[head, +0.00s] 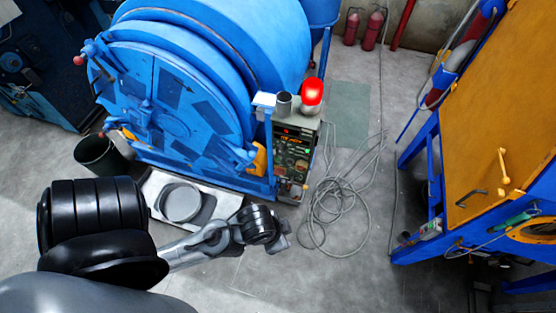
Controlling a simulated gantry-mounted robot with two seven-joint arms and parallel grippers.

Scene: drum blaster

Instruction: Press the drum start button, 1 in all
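The large blue drum blaster (165,105) stands at the upper left with its round door facing the front. Its control panel (292,152) is at the right of the drum, with a red lit display and several small buttons and knobs. A small green spot (308,151) shows on the panel's right side. I cannot tell which control is the drum start button. My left arm comes in from the lower left, and its gripper (278,243) is below the panel, apart from it in the picture. Its fingers are too small and dark to read. My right gripper is not in view.
A red beacon (312,92) glows on top of the panel box. A white tray (225,205) lies below the drum. Grey cables (340,205) coil on the floor at the right.

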